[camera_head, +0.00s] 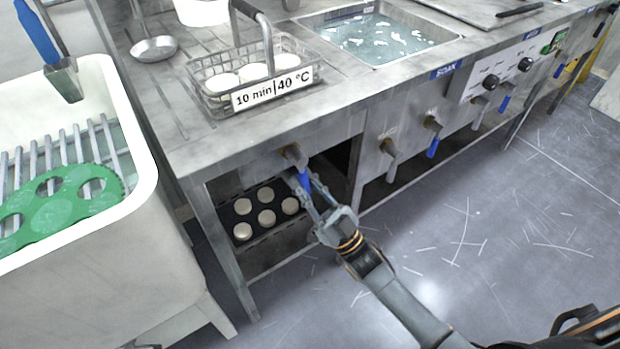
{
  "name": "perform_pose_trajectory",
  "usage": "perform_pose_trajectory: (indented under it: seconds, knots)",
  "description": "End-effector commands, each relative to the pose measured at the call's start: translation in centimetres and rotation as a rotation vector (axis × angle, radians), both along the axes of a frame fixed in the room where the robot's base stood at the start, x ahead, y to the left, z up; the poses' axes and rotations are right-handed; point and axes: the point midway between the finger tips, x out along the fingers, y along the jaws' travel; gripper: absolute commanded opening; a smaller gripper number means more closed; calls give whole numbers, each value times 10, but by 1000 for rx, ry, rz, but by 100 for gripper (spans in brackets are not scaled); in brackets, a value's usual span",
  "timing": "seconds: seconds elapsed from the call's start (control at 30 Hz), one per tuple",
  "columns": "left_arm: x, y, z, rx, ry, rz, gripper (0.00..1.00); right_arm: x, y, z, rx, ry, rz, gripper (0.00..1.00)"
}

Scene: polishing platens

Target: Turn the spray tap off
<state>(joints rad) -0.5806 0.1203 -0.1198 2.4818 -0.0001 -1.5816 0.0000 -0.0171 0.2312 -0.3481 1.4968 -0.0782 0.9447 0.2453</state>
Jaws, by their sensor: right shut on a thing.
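A tap with a brass body (293,154) sits on the front panel at the left end of the steel bench. Its blue lever (304,182) points down. My right gripper (306,186) reaches in from the lower right and is shut on this blue lever, one finger on each side. The fingers hide part of the lever. I cannot read a label by this tap, so I cannot tell from writing whether it is the spray tap. My left gripper is not in view.
More taps, one with a grey lever (391,160) and one with a blue lever (433,147), line the panel to the right. A wire basket (215,104) stands above. A rack of pale discs (268,236) is below. A white sink (138,205) stands left.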

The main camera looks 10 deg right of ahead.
Motion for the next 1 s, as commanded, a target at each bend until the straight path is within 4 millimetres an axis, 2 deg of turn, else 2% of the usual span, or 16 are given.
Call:
perform_pose_trajectory:
  seconds: [0.3,0.8,0.83,0.9,0.93,1.0]
  knots:
    - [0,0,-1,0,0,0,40,-3,7,-1,104,39,1,0]
    - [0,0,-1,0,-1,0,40,-3,8,-1,122,45,2,0]
    - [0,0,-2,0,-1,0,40,-3,8,-1,122,45,2,19]
    - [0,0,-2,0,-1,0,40,-3,8,-1,121,44,3,33]
    - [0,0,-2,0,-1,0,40,-3,9,-1,121,44,3,40]
    - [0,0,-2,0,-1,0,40,-3,8,-1,121,44,2,41]
